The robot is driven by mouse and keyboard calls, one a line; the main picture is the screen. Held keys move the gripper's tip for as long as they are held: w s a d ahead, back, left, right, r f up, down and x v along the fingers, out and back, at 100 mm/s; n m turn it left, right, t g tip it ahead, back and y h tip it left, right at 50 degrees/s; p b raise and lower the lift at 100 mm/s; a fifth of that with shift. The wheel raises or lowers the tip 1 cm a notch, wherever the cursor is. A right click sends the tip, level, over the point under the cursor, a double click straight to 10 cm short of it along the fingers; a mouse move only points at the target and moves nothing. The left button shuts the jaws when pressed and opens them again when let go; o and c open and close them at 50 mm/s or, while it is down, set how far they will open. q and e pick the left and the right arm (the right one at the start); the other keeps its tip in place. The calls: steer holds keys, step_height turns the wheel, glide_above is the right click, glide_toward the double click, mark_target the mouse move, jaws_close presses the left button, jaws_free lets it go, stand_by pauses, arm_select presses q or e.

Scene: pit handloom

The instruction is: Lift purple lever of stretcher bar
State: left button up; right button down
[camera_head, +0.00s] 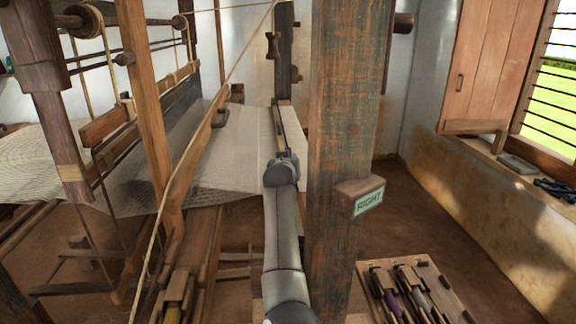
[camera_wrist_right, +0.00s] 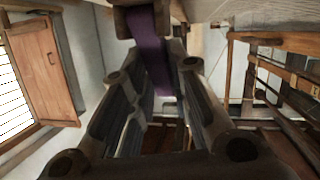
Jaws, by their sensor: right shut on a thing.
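The purple lever (camera_wrist_right: 148,30) hangs down from the top of the right wrist view, coming out of a wooden block (camera_wrist_right: 133,18). It runs between the fingers of my right gripper (camera_wrist_right: 163,58), which is shut on it. In the head view my right gripper (camera_head: 285,160) is at the right edge of the pale woven cloth (camera_head: 235,155), just left of a thick wooden post. The lever cannot be made out there, and I cannot tell the stretcher bar from the other loom parts. My left gripper is not in view.
The thick post (camera_head: 340,120) stands close to the right of my arm, with a RIGHT sign (camera_head: 368,201) on it. Loom beams and cords fill the left. A tool board (camera_head: 440,290) is low at the right. Open floor (camera_head: 440,220) lies beyond the post.

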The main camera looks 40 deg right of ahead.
steer(key=shift+r, duration=0.15)
steer(key=c, duration=1.5)
jaws_free()
steer(key=shift+o, duration=0.7)
steer(key=v, duration=1.2)
